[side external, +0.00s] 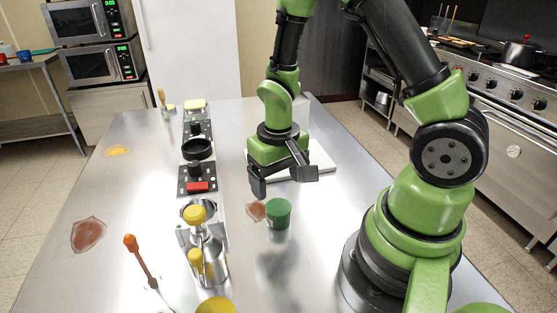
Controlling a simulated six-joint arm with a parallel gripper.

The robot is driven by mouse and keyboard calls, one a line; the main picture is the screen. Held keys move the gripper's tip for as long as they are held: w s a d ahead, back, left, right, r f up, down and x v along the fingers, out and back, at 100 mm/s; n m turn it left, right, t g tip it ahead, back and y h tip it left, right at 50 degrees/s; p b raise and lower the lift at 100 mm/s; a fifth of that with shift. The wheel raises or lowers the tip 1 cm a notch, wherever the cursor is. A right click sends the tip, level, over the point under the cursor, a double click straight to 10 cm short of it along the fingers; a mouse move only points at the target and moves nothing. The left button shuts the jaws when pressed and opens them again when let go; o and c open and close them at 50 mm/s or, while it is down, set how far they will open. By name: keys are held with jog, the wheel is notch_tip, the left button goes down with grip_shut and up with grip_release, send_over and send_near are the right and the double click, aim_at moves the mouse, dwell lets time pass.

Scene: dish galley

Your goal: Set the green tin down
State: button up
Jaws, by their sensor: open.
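The green tin (278,213) stands upright on the steel table (325,245), right of the row of fixtures and in front of the white board. My gripper (282,186) is open and empty. Its jaws are above and behind the tin in the picture, spread apart. No jaw appears to touch the tin. The exact height of the jaws over the table is hard to tell from this one view.
A white board (318,165) lies behind the gripper. A reddish patch (255,211) is beside the tin. Left stand a black ring holder (198,149), a red block (198,187), a yellow-topped stand (196,216) and an orange-tipped stick (139,258).

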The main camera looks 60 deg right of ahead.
notch_tip(320, 180, up, 5)
notch_tip(320, 180, up, 10)
jog(key=t, duration=0.4)
send_over(278, 207)
jog(key=s+a, duration=0.2)
jog(key=s+a+r+n+t+y, duration=0.1)
jog(key=s+a+r+t+y, duration=0.1)
jog(key=s+r, duration=0.5)
jog(key=shift+a+t, duration=0.4)
jog(key=shift+t, duration=0.2)
jog(key=shift+r, duration=0.1)
